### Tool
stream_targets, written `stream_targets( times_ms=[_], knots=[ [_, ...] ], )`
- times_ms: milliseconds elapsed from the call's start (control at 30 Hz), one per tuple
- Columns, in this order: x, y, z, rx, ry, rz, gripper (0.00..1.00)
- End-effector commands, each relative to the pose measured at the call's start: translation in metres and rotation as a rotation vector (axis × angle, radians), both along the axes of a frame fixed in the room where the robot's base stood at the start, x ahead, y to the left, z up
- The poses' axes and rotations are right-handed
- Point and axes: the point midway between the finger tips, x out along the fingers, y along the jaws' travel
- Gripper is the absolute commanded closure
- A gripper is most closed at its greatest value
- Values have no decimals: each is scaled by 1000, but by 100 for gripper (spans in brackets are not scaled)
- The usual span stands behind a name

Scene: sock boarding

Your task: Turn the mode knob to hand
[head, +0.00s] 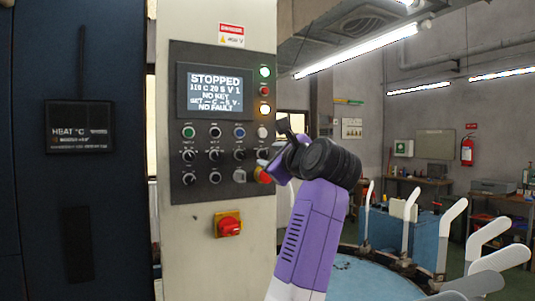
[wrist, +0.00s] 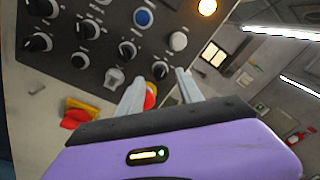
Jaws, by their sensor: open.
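The control panel (head: 222,120) carries several black knobs with white pointers; their labels are too small to read, so I cannot tell for certain which is the mode knob. My gripper (head: 271,158) is at the panel's lower right edge. In the wrist view its two pale fingers (wrist: 161,76) are open. A black knob (wrist: 160,70) shows between the fingertips, with no clear contact visible. A red button (wrist: 150,97) on a yellow base shows behind the left finger, partly hidden. A grey knob (wrist: 114,78) is left of the fingers.
The display (head: 215,90) reads STOPPED, NO KEY and NO FAULT. A red rotary switch (head: 228,226) on yellow sits below the panel. A blue round table (head: 375,280) with upright white forms stands at the right. Lamps (head: 265,90) line the panel's right side.

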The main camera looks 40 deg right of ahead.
Motion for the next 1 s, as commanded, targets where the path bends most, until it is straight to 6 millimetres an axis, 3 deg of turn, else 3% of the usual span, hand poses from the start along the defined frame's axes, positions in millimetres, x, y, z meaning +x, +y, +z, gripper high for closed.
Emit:
stream_targets(
  times_ms=[200,533,767,1000],
  knots=[
    [21,-8,1,-1,1,1,57],
    [25,-9,0,-1,-1,0,57],
    [25,-9,0,-1,-1,0,100],
    [25,-9,0,-6,1,0,100]
  ],
)
